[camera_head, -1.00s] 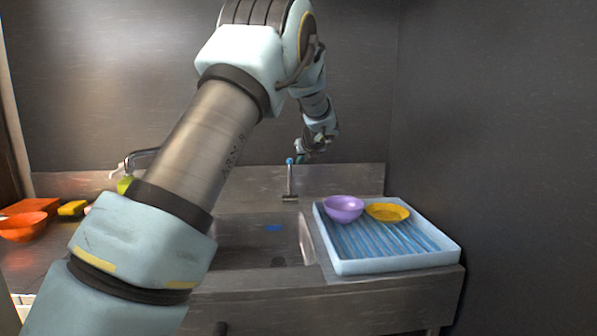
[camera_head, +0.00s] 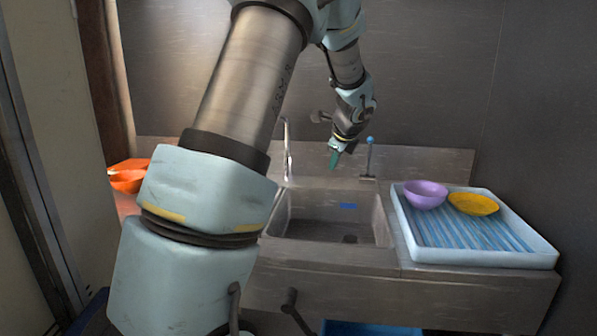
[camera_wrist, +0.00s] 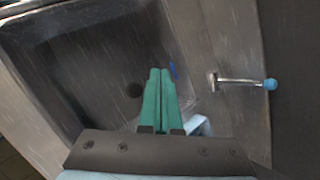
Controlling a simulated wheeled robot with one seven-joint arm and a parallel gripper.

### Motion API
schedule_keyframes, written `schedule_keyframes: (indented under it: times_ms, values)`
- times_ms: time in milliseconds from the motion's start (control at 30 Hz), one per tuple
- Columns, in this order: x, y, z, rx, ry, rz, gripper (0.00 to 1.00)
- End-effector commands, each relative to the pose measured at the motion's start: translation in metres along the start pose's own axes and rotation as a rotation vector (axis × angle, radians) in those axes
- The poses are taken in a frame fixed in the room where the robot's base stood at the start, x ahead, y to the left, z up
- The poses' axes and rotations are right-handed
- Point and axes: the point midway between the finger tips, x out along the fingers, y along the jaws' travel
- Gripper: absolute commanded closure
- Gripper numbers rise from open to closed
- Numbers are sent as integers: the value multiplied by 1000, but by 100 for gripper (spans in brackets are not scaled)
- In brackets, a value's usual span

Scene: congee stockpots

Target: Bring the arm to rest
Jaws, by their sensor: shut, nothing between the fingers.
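My gripper (camera_head: 335,160) hangs above the back part of the sink in the head view, below my bent arm. In the wrist view its two green fingers (camera_wrist: 160,72) lie together with nothing between them. The fingers point toward the sink basin and appear clear of it. My arm crosses the left and middle of the head view and hides part of the counter.
The steel sink (camera_head: 283,222) also shows in the wrist view (camera_wrist: 70,62). A blue-tipped tap (camera_head: 370,158) stands behind it. A blue-white draining tray (camera_head: 480,257) at right bears a purple bowl (camera_head: 426,195) and yellow dish (camera_head: 473,204). Orange bowls (camera_head: 128,181) sit at left.

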Motion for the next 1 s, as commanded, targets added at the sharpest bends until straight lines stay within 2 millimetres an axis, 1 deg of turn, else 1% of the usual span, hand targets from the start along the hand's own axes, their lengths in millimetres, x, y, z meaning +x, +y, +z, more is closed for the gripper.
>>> schedule_keyframes:
  times_ms: [33,67,100,167,200,267,300,367,400,500,600,667,1000]
  values:
    - [-3,39,13,-191,26,59,100]
    - [-5,60,18,-310,38,93,100]
    - [-9,89,22,-470,50,141,100]
    - [-17,132,26,-713,58,215,100]
    - [-23,161,26,-879,56,265,100]
    - [-35,202,24,-1119,43,338,100]
    - [-42,227,22,-1272,28,384,100]
    - [-54,259,15,-1481,1,445,100]
    - [-61,279,11,-1604,-22,483,100]
    - [-76,314,0,-1843,-75,553,100]
    - [-84,334,-7,-1982,-113,593,100]
    - [-86,339,-9,-2023,-124,603,100]
    - [-87,340,-10,-2036,-128,607,100]
